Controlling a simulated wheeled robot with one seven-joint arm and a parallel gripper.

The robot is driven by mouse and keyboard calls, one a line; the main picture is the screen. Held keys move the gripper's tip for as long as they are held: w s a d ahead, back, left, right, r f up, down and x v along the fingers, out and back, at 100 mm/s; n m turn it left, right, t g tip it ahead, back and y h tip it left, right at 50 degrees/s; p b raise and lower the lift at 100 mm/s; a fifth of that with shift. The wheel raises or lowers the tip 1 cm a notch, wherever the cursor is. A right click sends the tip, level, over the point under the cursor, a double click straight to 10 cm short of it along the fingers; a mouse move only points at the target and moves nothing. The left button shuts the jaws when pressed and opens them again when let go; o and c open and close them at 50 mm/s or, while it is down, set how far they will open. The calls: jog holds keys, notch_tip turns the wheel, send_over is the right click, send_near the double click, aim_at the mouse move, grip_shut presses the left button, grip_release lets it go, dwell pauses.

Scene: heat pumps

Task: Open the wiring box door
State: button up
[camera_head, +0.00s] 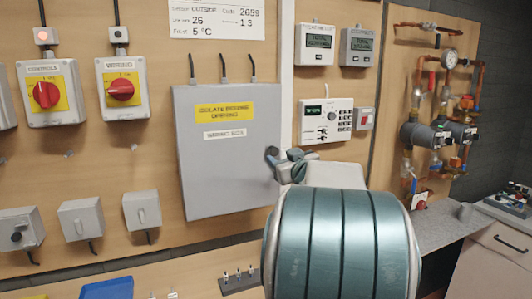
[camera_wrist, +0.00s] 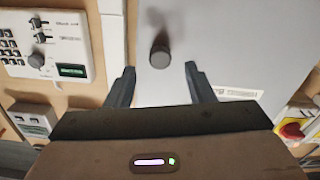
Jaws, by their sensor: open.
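The wiring box (camera_head: 228,170) is a grey cabinet on the wooden wall, with a yellow "isolate before opening" label and a white "wiring box" label. Its door looks shut. A dark round knob (camera_head: 271,152) sits near the door's right edge. In the wrist view the knob (camera_wrist: 160,57) stands just beyond the fingertips, roughly midway between them. My gripper (camera_wrist: 160,75) is open and empty, its two dark fingers apart. In the head view my gripper (camera_head: 283,160) is close by the knob, partly hidden by my arm; I cannot tell whether they touch.
A red-handled isolator labelled "wiring" (camera_head: 122,89) and one labelled "controls" (camera_head: 46,93) are left of the box. A white control panel (camera_head: 325,121) is close to its right. Pipework (camera_head: 440,120) and a grey worktop (camera_head: 450,229) are farther right.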

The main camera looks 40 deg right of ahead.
aim_at(275, 153)
jog(key=shift+x, duration=2.15)
jog(key=shift+a, duration=0.1)
grip_shut()
jog(key=shift+s+a, duration=0.1)
jog(key=shift+s, duration=0.05)
